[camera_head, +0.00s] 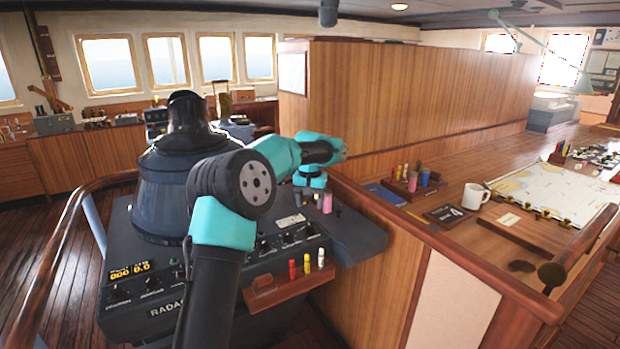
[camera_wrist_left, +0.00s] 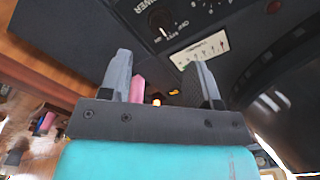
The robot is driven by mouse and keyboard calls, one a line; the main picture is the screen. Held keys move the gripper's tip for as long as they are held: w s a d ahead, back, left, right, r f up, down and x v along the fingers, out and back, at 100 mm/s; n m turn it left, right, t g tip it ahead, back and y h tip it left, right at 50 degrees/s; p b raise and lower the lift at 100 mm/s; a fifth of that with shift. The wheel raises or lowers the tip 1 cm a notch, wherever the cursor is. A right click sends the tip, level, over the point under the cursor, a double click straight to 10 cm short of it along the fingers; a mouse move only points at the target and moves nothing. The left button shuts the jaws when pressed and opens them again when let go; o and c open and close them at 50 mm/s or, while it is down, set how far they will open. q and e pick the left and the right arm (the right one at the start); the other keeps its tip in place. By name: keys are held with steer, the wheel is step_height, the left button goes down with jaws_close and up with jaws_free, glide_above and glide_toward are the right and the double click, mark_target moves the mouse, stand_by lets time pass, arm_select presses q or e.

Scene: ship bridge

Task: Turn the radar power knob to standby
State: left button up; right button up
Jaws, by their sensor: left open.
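The radar console (camera_head: 350,240) carries a dark panel marked RADAR. In the left wrist view, a black round knob (camera_wrist_left: 160,20) sits by the word POWER, with small position labels beside it. I cannot surely tell which position it points to. My left gripper (camera_head: 307,197) is over the console's right part, pointing down. In the left wrist view its two grey fingers (camera_wrist_left: 163,78) are apart and hold nothing; the knob lies beyond them, apart from both. The power knob is not discernible in the head view. My right gripper is not in view.
The radar hood (camera_head: 165,195) rises at left. A small tray (camera_head: 280,292) holds coloured markers in front. A wooden partition (camera_head: 400,270) borders the console's right.

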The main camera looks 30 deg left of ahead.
arm_select(q)
step_height(320, 180, up, 8)
steer(key=shift+r, duration=0.25)
stand_by(0.5)
